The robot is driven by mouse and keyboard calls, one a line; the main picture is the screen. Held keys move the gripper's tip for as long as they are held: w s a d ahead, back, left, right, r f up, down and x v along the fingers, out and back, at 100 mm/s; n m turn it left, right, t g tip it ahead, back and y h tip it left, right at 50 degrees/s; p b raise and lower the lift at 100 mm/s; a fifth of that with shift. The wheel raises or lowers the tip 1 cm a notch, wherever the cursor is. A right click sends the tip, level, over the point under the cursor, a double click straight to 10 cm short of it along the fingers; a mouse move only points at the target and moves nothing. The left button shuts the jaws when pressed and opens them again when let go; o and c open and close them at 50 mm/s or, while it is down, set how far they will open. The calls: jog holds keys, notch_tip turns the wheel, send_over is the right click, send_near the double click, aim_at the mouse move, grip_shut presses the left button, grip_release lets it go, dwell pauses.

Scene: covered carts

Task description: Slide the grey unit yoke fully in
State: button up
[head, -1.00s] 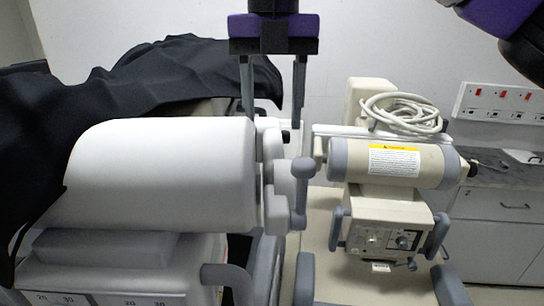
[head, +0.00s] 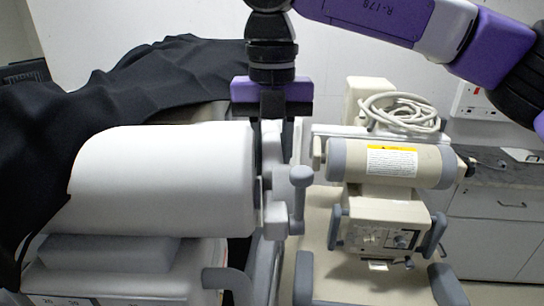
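The grey unit (head: 165,180) stands at the left, with a large pale cylinder lying on its side. Its yoke (head: 273,150) is the pale grey upright bracket at the cylinder's right end, beside an upright handle with a rounded knob (head: 301,177). My gripper (head: 272,108) points down just above and behind the top of the yoke. Its fingers are mostly hidden, so I cannot tell their spacing or whether they touch the yoke.
A beige unit (head: 410,165) with a horizontal cylinder and coiled cable (head: 400,112) stands close at the right. A black cover (head: 100,110) drapes over things at the left. A grey cabinet (head: 495,235) stands at the far right.

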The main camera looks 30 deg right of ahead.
grip_shut()
dwell(1.1)
